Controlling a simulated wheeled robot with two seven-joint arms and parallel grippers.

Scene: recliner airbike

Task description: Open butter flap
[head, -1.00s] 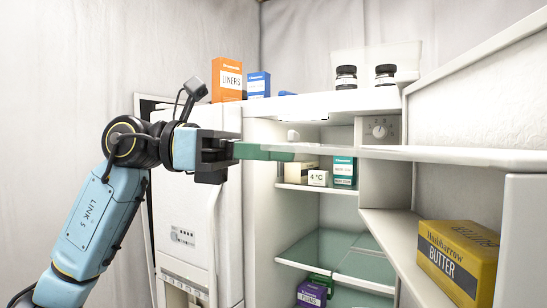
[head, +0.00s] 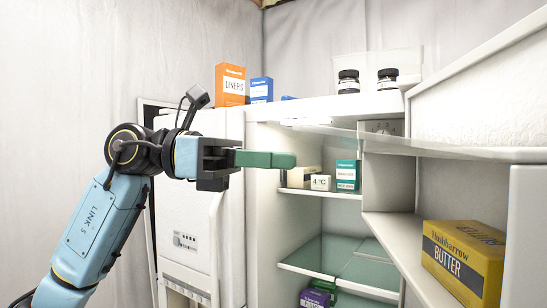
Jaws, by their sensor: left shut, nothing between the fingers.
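The butter flap (head: 440,148) looks like a clear, thin panel above the butter compartment of the open fridge door. It reaches left across the fridge opening at a raised slant, and its exact angle is hard to tell. The yellow butter box (head: 463,262) stands on the door shelf below it. My left gripper (head: 292,160) comes in from the left, with its green fingers shut and empty. The fingers point right in front of the fridge opening and appear just below the flap's left part. I cannot tell whether they touch it. My right gripper is not in view.
The fridge interior holds a teal box (head: 347,175), a white "4 °C" box (head: 320,183) and glass shelves (head: 325,253). An orange box (head: 230,85), a blue box (head: 261,90) and two dark-capped jars (head: 348,81) stand on top. The door wall (head: 470,105) bounds the right.

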